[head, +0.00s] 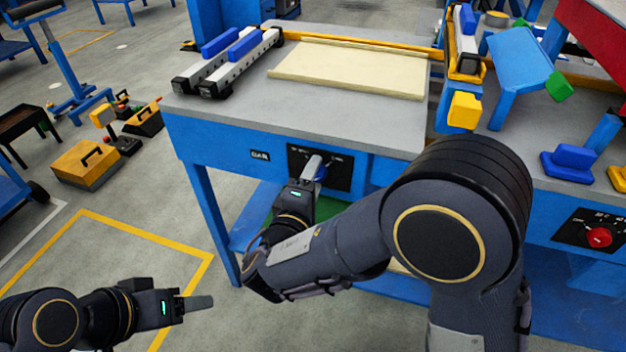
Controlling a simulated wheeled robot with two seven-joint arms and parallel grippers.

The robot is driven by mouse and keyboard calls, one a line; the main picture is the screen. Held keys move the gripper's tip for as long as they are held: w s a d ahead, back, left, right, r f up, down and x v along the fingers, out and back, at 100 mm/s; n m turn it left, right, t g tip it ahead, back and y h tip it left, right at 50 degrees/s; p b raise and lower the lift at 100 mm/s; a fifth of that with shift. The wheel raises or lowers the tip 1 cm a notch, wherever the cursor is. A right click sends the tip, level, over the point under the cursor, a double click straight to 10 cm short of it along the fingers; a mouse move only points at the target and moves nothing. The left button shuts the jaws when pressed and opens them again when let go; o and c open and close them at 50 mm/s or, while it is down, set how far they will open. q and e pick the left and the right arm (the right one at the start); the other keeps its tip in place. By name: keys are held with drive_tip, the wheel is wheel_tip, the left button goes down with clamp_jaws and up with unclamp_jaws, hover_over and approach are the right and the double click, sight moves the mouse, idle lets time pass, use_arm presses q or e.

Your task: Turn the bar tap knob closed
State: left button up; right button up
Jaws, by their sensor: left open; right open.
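A blue knob (321,173) sits on a black control panel (340,178) on the front of the blue workbench. My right gripper (313,166) is at this knob, its fingers pointing at the panel and covering part of the knob. It is open; I cannot tell whether its fingers are around the knob or touch it. A red knob (599,238) is on another black panel at the far right. The panel lettering is too small to tell which knob is the bar tap. My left gripper (205,303) is open and empty, low at the left over the floor.
The grey benchtop (300,115) holds a cream panel (350,68) and two rails with blue blocks (221,42). A yellow block (464,110) juts out at the bench's right. Yellow toolboxes (86,164) lie on the floor at left. The floor before the bench is clear.

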drive_tip(key=shift+c, duration=0.3)
drive_tip(key=c, duration=0.9)
drive_tip(key=shift+c, duration=0.2)
drive_tip(key=shift+n, duration=0.3)
drive_tip(key=shift+n+p, duration=4.65)
drive_tip(key=shift+n, duration=3.95)
